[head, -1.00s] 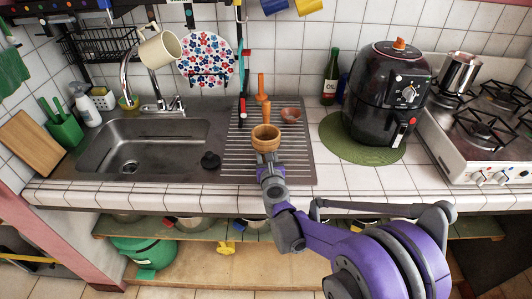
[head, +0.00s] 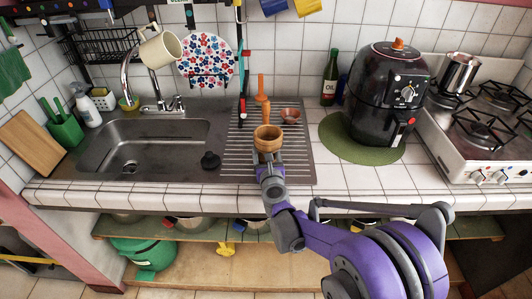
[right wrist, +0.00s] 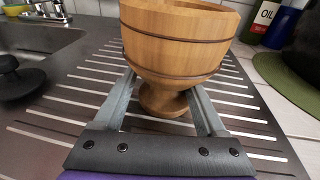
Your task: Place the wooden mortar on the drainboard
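The wooden mortar (head: 268,140), a light brown footed bowl with dark bands, is upright over the front half of the ridged metal drainboard (head: 240,155). It fills the middle of the right wrist view (right wrist: 175,45). My right gripper (head: 268,158) reaches in from the front with one finger on each side of the mortar's narrow lower part. It appears shut on it, though the bowl hides the fingertips. Whether the mortar's foot touches the drainboard or hangs just above it I cannot tell. My left gripper is not in view.
An orange-brown wooden pestle-like piece (head: 261,88) and a small reddish bowl (head: 290,115) stand behind the mortar. A black stopper (head: 210,160) lies left, beside the sink (head: 150,140). An oil bottle (head: 329,80) and air fryer (head: 385,95) stand right.

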